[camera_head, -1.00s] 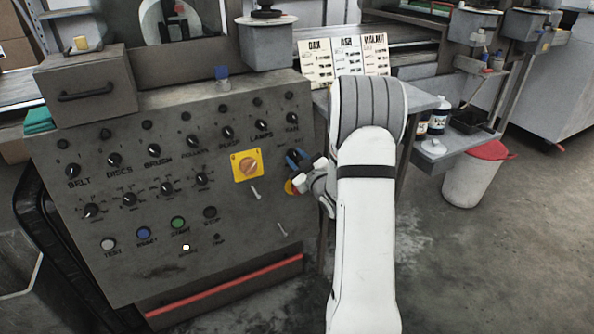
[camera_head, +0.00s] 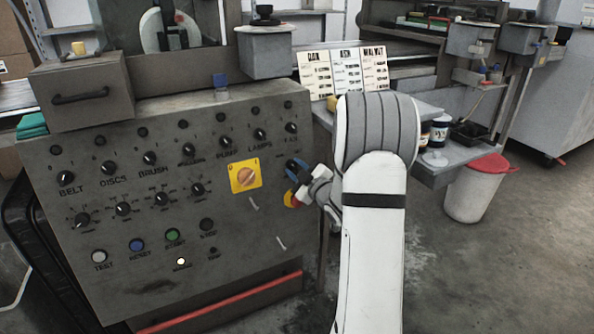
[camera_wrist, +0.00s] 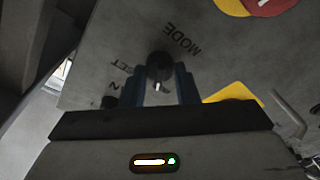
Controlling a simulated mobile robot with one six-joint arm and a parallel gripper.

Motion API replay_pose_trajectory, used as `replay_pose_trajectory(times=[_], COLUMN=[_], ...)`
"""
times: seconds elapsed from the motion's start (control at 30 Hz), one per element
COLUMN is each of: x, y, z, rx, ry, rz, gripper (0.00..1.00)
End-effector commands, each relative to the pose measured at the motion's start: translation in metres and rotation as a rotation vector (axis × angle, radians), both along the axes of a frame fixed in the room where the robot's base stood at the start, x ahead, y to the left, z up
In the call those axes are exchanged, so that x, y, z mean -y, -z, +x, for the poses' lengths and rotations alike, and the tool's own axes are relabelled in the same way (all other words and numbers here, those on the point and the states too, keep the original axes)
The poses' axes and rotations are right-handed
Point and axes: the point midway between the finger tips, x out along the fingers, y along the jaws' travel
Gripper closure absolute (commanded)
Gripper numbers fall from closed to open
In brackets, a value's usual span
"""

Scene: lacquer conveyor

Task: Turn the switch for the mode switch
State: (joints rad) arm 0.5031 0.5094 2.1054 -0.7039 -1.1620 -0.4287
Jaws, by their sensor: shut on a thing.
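The mode switch (camera_wrist: 158,66) is a round dark knob with a small white pointer mark, on the grey panel under the word MODE in the wrist view. My gripper (camera_wrist: 161,84) has its two blue fingers on either side of this knob and is shut on it. In the head view my gripper (camera_head: 295,170) is at the panel's right edge, just above a yellow and red button (camera_head: 291,199). There the fingers and wrist hide the knob. Part of the lettering around the knob is hidden by a finger in the wrist view.
The control panel (camera_head: 110,230) carries several other knobs and buttons. A yellow plate with an orange rotary switch (camera_head: 245,176) is left of my gripper. A side table (camera_head: 450,172) and a white bin with a red lid (camera_head: 478,190) stand to the right.

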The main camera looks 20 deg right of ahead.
Motion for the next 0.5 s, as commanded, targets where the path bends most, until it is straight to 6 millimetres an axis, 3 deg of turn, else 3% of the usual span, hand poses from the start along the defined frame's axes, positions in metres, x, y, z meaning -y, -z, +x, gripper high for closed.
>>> replay_pose_trajectory(times=[0.07, 0.1, 0.33, 0.5], x=[0.0001, 0.0001, -0.0001, -0.0002], y=[-0.0011, -0.0011, -0.0005, -0.0003], z=[0.0005, 0.0005, 0.0003, 0.0003], rx=[0.003, 0.003, 0.001, 0.001], ry=[0.0, 0.0, 0.0, -0.001], rz=[-0.002, -0.002, 0.0, 0.0], gripper=[0.95, 0.69, 0.51, 0.51])
